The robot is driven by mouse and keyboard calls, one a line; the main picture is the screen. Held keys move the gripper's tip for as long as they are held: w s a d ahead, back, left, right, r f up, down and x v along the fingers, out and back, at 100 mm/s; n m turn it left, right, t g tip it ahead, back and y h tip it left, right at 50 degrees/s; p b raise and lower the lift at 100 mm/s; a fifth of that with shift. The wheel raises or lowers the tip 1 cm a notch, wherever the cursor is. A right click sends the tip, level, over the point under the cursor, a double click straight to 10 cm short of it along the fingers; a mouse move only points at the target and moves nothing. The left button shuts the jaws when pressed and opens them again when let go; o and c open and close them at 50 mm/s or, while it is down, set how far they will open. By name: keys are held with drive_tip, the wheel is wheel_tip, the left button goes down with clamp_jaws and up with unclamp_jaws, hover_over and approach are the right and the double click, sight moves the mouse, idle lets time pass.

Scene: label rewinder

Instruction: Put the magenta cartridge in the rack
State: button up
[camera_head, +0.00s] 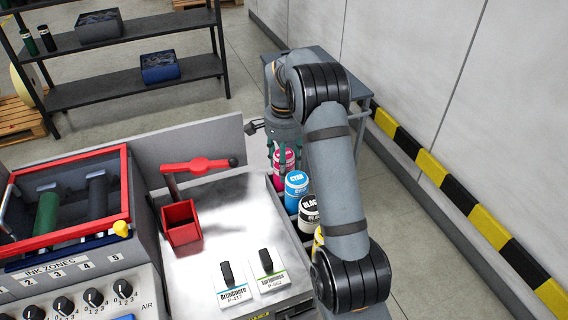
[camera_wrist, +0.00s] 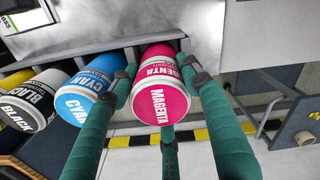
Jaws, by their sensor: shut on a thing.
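The magenta cartridge (camera_wrist: 160,95) is a magenta cylinder with white lettering and a white band. It also shows in the head view (camera_head: 284,160), at the far end of a row of cartridges. My gripper (camera_wrist: 158,82) is shut on it, with green fingers on its left and right sides and a third finger below it in the wrist view. The rack (camera_wrist: 103,49) is a grey holder along the machine's side, partly hidden by the cartridges and my arm. The magenta cartridge is in line with the others; I cannot tell whether it is fully seated.
Cyan (camera_head: 296,185), black (camera_head: 308,213) and yellow (camera_head: 318,238) cartridges stand in the row beside the magenta one. The machine has a red lever (camera_head: 198,165) and a red box (camera_head: 181,222) close by. A grey table (camera_head: 357,92) stands behind, against the wall.

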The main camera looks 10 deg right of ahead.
drive_tip(key=shift+f, duration=0.3)
idle(0.5)
drive_tip(key=o, duration=1.5)
drive_tip(key=shift+o, duration=0.7)
wheel_tip(320, 180, up, 12)
drive_tip(key=shift+r, duration=0.1)
wheel_tip(320, 180, down, 12)
drive_tip(key=shift+r, duration=0.2)
drive_tip(key=shift+b, duration=0.35)
